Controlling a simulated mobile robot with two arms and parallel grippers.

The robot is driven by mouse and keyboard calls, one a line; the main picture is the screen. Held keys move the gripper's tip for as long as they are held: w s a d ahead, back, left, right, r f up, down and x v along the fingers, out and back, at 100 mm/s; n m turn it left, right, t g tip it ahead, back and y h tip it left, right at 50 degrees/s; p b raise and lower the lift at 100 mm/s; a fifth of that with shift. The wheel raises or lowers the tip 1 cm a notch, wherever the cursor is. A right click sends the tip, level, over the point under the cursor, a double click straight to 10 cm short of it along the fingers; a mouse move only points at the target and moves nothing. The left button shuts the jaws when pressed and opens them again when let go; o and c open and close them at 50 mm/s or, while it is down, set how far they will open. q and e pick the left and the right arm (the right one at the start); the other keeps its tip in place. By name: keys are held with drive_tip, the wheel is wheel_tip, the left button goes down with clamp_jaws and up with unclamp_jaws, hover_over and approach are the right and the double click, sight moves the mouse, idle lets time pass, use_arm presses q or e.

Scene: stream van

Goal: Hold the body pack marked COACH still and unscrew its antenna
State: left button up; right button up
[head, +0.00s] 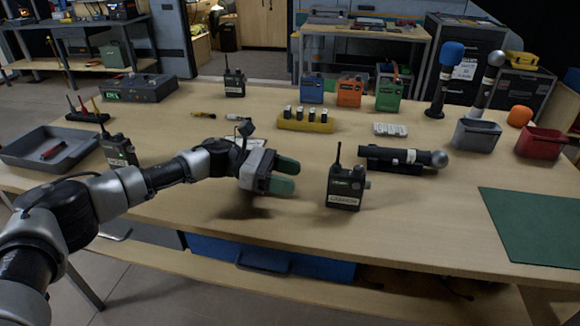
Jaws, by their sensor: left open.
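A black body pack (345,188) with a short antenna stands upright at the front middle of the table; its white label is too small to read surely. A second black body pack (119,150) with an antenna stands at the left beside the grey tray. A third body pack (234,83) with an antenna stands at the back. I cannot tell which one is marked COACH. My left gripper (287,175) is open and empty above the table, its green-tipped fingers pointing right, a short gap left of the front pack. My right gripper is not in view.
A handheld microphone (405,157) lies in a black cradle behind the front pack. A yellow battery holder (305,124) stands farther back. A grey bin (476,136), a red bin (540,143) and a green mat (535,225) are at the right.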

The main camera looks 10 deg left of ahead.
sight(332, 189)
use_arm(q)
drive_tip(key=shift+s+d+r, duration=0.1)
drive_tip(key=shift+s+d, duration=0.25)
drive_tip(key=shift+d, duration=0.3)
drive_tip(key=d, duration=0.2)
drive_tip(key=d+f+p, duration=0.1)
drive_tip(key=d, duration=0.2)
drive_tip(key=shift+d+f+b, duration=0.2)
drive_tip(key=shift+d+b, duration=0.35)
drive_tip(key=shift+d, duration=1.2)
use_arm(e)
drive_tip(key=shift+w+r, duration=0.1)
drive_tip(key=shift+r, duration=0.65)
use_arm(q)
drive_tip(key=shift+c, duration=0.3)
